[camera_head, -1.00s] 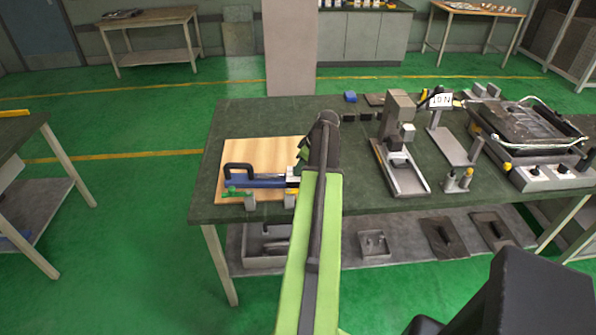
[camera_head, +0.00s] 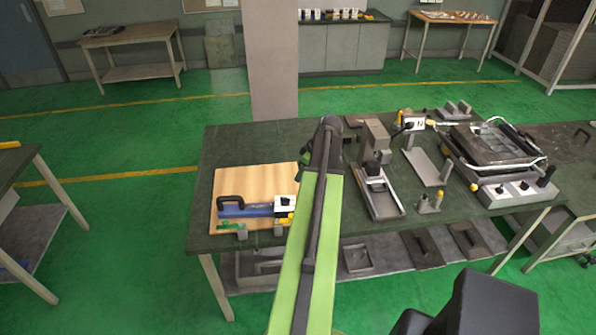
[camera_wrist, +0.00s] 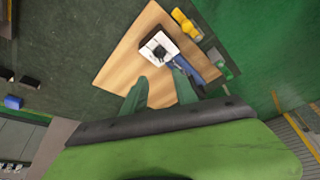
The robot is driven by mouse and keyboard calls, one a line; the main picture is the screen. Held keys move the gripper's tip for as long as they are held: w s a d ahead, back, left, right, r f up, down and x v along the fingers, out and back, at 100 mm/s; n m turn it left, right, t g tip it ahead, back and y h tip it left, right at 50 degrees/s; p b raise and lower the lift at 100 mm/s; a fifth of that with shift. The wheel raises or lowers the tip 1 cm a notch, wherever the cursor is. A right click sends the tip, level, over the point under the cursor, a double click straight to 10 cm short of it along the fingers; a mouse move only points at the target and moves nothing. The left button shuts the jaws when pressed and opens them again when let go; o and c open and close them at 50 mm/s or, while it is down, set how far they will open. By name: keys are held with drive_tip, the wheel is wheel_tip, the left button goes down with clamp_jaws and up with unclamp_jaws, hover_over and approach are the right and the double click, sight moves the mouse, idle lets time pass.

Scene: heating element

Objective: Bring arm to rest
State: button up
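My arm (camera_head: 310,235) reaches forward over the dark workbench (camera_head: 235,150) and hides most of the gripper in the head view. In the wrist view my gripper (camera_wrist: 159,78) has two green fingers spread apart with bare wooden board between them; it holds nothing. The wooden board (camera_head: 262,182) lies at the left of the bench. On it are a white block with a black knob (camera_head: 286,202), a blue bar (camera_head: 245,211) and a black handle (camera_head: 231,202). The white block (camera_wrist: 158,46) shows beyond the fingertips. The blue part (camera_wrist: 187,70) appears beside the right finger; contact cannot be told.
To the right on the bench stand a grey press-like stand (camera_head: 380,195), a meter (camera_head: 414,123) and a heating unit (camera_head: 490,160) with knobs. A pillar (camera_head: 272,60) rises behind the bench. Green floor (camera_head: 130,240) is open to the left.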

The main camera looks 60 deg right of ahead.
idle(0.5)
drive_tip(key=w+a+f+n+y+b, duration=0.1)
drive_tip(key=w+a+n, duration=0.1)
drive_tip(key=w+a, duration=0.5)
drive_tip(key=w+a+f+n+b, duration=0.15)
drive_tip(key=w+a, duration=0.35)
drive_tip(key=w, duration=0.5)
drive_tip(key=w+a+f+n+g+y+b, duration=0.15)
drive_tip(key=w+a, duration=0.35)
drive_tip(key=a, duration=0.5)
drive_tip(key=w+a+n, duration=0.2)
drive_tip(key=w+a, duration=0.4)
drive_tip(key=a, duration=0.3)
drive_tip(key=w+a+f+n+g+b, duration=0.1)
drive_tip(key=w+a+f, duration=0.1)
drive_tip(key=a, duration=1.2)
drive_tip(key=s+a+f+m+g+h+b, duration=0.1)
drive_tip(key=s+a+m, duration=0.2)
drive_tip(key=a, duration=0.5)
drive_tip(key=s+a+f+m+g+h, duration=0.1)
drive_tip(key=s+a+m, duration=0.3)
drive_tip(key=a, duration=0.4)
drive_tip(key=shift+a+m+b, duration=0.2)
drive_tip(key=shift+m+b, duration=0.2)
drive_tip(key=shift+m, duration=0.2)
drive_tip(key=shift+f+h, duration=0.1)
drive_tip(key=shift+h, duration=0.15)
